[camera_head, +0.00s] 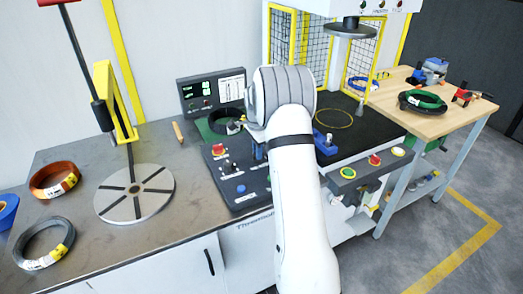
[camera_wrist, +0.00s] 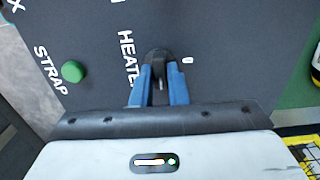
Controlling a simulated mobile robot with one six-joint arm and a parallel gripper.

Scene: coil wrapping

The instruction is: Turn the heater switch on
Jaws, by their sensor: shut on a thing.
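The heater switch (camera_wrist: 156,57) is a black knob on the dark control panel (camera_wrist: 215,35), seen in the wrist view beside the partly covered white "HEATE…" lettering. A small white mark lies just right of the knob. My gripper (camera_wrist: 160,72) has its two blue fingers on either side of the knob, shut on it. In the head view my gripper (camera_head: 258,152) shows as a bit of blue at the panel's right side, mostly behind my arm. The panel (camera_head: 237,195) sits on the bench there, and the heater switch is hidden.
A green button (camera_wrist: 73,71) by "STRAP" lies left of the knob. A red button (camera_head: 218,150) and small switches share the panel. A display box (camera_head: 212,92) stands behind. A round turntable (camera_head: 135,194) and wire coils (camera_head: 54,179) are on the left. A wooden table (camera_head: 440,119) is right.

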